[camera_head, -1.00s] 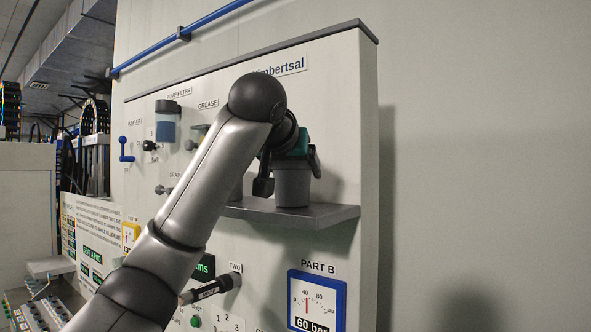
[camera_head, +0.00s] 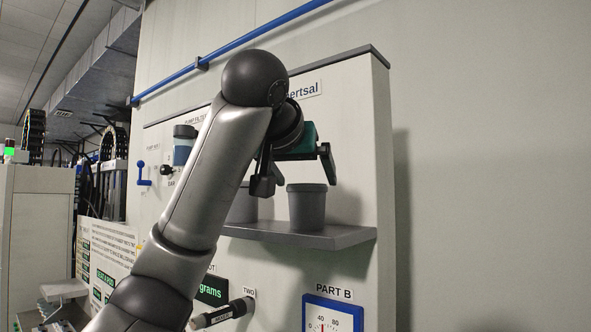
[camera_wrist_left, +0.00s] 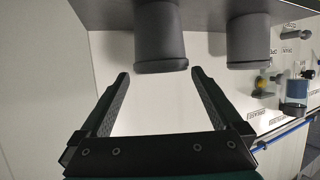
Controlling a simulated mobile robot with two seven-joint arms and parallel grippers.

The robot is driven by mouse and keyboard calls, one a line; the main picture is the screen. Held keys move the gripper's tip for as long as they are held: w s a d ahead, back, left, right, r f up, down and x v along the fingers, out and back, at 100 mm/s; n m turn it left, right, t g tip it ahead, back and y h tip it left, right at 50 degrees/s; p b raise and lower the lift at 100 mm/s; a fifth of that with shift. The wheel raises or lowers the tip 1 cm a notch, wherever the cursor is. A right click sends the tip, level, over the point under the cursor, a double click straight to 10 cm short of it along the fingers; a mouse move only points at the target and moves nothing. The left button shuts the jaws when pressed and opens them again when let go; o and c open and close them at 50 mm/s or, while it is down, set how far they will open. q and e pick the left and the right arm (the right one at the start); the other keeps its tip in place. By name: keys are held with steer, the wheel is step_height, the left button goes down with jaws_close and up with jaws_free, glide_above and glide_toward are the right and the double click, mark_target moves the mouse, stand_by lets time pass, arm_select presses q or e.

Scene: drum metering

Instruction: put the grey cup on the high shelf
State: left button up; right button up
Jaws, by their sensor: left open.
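A grey cup (camera_head: 307,208) stands upright on the grey shelf (camera_head: 340,237) on the panel, near the shelf's right end. A second grey cup (camera_head: 243,206) stands to its left, partly hidden by my left arm. My left gripper (camera_head: 296,183) is open and empty, above and apart from the right-hand cup. The left wrist view is upside down. There, the nearer cup (camera_wrist_left: 160,42) lies just beyond the open fingers (camera_wrist_left: 160,73), and the other cup (camera_wrist_left: 249,42) is to its right. My right gripper is not in view.
A blue-framed PART B gauge (camera_head: 333,314) and a dark handle (camera_head: 222,313) are below the shelf. A blue pipe (camera_head: 262,33) runs above the panel. A pump filter (camera_head: 184,146) is on the panel at the left. The wall at the right is bare.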

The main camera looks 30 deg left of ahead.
arm_select(q)
steer(key=shift+b+v, duration=0.4)
steer(key=shift+v, duration=2.3)
steer(key=shift+a, duration=0.1)
